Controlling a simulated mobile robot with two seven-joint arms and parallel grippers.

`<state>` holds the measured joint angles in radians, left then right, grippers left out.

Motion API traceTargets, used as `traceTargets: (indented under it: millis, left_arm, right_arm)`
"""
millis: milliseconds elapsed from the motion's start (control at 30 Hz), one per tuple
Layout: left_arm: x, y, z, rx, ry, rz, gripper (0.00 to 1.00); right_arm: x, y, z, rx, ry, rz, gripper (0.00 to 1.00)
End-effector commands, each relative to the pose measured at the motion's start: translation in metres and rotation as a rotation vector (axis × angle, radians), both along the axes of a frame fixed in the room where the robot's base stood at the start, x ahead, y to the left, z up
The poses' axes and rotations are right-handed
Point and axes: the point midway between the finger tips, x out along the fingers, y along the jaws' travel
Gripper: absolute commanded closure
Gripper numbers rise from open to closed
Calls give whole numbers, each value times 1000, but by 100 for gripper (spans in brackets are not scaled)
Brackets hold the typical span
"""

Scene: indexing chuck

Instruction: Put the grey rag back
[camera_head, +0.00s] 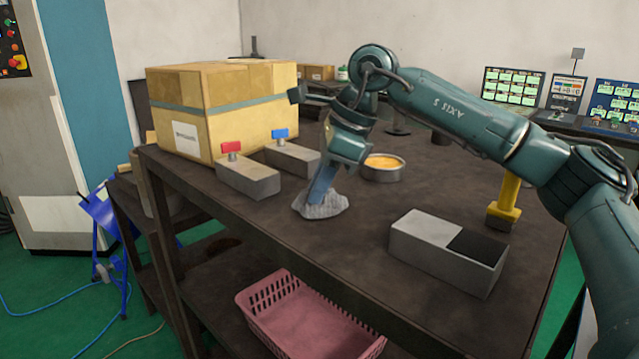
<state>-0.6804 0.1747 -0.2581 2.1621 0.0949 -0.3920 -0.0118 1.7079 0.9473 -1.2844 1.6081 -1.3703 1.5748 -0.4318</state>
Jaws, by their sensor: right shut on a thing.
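The grey rag (322,208) is a crumpled light-grey heap at the middle of the dark table (375,225), near its front edge. My right gripper (318,195) comes down on it from above and is shut on it. The rag looks to be touching the tabletop or just above it; I cannot tell which. The gripper's fingertips are partly hidden in the rag. My left gripper is not in view.
Two grey blocks with a red knob (248,177) and a blue knob (292,157) stand left of the rag. A round tin (382,174) is behind it. A two-part grey box (447,262) and a yellow-handled tool (504,205) are right. A cardboard box (215,110) fills the back left.

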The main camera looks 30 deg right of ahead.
Motion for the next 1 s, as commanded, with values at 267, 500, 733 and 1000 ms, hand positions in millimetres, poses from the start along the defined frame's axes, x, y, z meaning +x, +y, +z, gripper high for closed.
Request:
traceTargets:
  millis: [267,500,733,1000]
  left_arm:
    - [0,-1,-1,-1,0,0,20]
    - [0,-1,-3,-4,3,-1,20]
    - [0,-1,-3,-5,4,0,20]
    - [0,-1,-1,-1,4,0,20]
  right_arm:
    - [0,0,-2,1,-3,0,100]
    - [0,0,-3,0,-3,1,69]
    - [0,0,-3,0,-3,1,61]
    - [-2,-3,10,1,-4,0,61]
